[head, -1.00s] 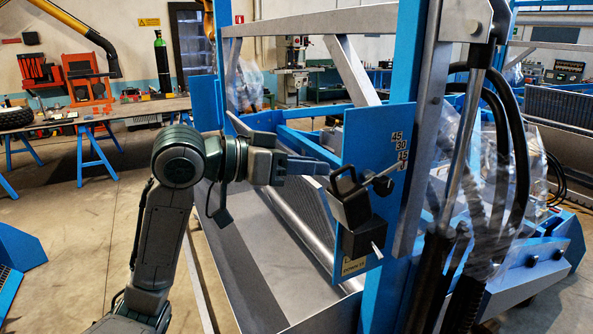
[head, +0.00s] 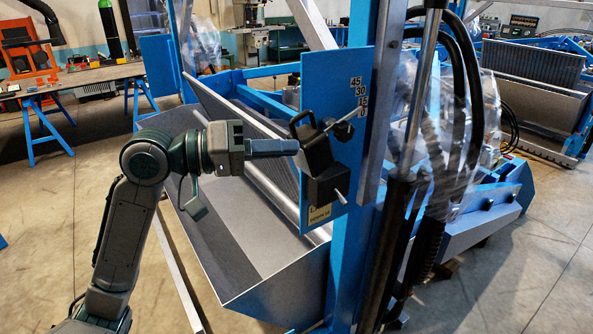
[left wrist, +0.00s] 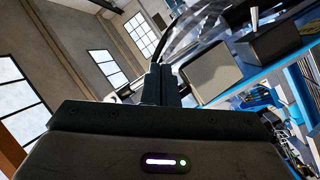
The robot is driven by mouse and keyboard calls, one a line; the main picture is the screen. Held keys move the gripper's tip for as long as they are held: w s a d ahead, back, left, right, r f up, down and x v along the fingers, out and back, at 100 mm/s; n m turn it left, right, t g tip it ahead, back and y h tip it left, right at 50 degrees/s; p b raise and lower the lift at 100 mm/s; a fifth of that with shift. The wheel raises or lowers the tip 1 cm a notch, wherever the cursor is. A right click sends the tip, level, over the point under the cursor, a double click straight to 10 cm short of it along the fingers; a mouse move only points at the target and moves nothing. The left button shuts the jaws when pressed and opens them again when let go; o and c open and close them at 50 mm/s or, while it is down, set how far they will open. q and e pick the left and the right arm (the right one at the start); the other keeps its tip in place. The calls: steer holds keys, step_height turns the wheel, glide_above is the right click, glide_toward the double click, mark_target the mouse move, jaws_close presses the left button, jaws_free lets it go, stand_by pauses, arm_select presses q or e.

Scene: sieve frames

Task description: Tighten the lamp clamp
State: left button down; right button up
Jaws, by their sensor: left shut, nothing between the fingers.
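A black block-shaped unit (head: 324,172) with a loop handle (head: 302,122) on top sits against a blue plate marked 45, 30, 15, 0 (head: 360,98). I take it for the lamp and its clamp. A short silver lever (head: 341,196) sticks out at its lower right. The dark unit with a silver pin also shows in the left wrist view (left wrist: 272,42). My left gripper (head: 297,147) is shut and empty, its fingertips pointing right, close to the unit's left side. I cannot tell whether they touch. The shut fingers show in the left wrist view (left wrist: 161,82). My right gripper is not in view.
A grey metal trough (head: 230,240) lies below my left gripper. A workbench (head: 90,78) stands at the back left. Floor is open at front left.

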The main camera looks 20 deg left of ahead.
arm_select(q)
step_height(320, 180, down, 16)
steer(key=a+n+t+b, duration=0.3)
steer(key=n+t, duration=0.7)
steer(key=n, duration=2)
steer(key=shift+n, duration=0.3)
steer(key=shift+w+a+p+x, duration=0.1)
steer(key=shift+p+x, duration=1.7)
steer(key=shift+x, duration=0.85)
steer(key=shift+w+a+p+x, duration=0.15)
steer(key=shift+p+x, duration=1.6)
steer(key=shift+x, duration=0.9)
steer(key=shift+s+a+r+t+p, duration=0.3)
steer(key=shift+r+p, duration=0.15)
steer(key=shift+r, duration=0.2)
